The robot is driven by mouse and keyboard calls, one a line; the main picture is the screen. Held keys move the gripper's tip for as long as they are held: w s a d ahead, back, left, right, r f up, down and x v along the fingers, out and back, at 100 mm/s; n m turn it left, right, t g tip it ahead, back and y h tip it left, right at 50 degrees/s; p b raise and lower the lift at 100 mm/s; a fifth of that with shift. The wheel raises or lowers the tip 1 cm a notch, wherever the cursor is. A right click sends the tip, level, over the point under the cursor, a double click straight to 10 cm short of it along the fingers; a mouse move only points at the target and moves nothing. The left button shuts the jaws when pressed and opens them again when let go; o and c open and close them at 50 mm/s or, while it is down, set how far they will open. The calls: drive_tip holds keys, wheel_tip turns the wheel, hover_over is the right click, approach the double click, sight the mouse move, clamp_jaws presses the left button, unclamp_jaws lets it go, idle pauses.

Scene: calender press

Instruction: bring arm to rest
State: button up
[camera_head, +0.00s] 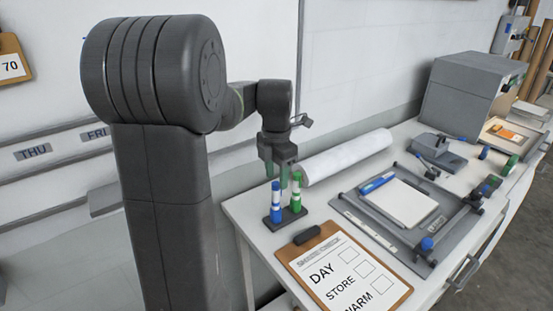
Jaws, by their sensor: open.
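My arm rises at the left of the head view and bends over toward the table. My gripper (283,176) points down above the left end of the white table (237,212). Its jaws are open, just above and behind a small stand (285,216) with a blue marker (276,200) and a green marker (296,190) upright in it. The fingertips are close to the green marker's top; I cannot tell whether they touch it.
A clipboard (345,276) lies at the table's front left. A white roll (348,155) lies behind the stand. A grey machine (463,98) stands at the back.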

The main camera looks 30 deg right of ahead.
sight(276, 195)
wheel_tip(276, 195, up, 6)
drive_tip(key=shift+f, duration=0.1)
idle(0.4)
wheel_tip(276, 195, down, 14)
drive_tip(key=shift+r+p, duration=0.2)
drive_tip(key=shift+p, duration=0.3)
drive_tip(key=shift+r, duration=0.15)
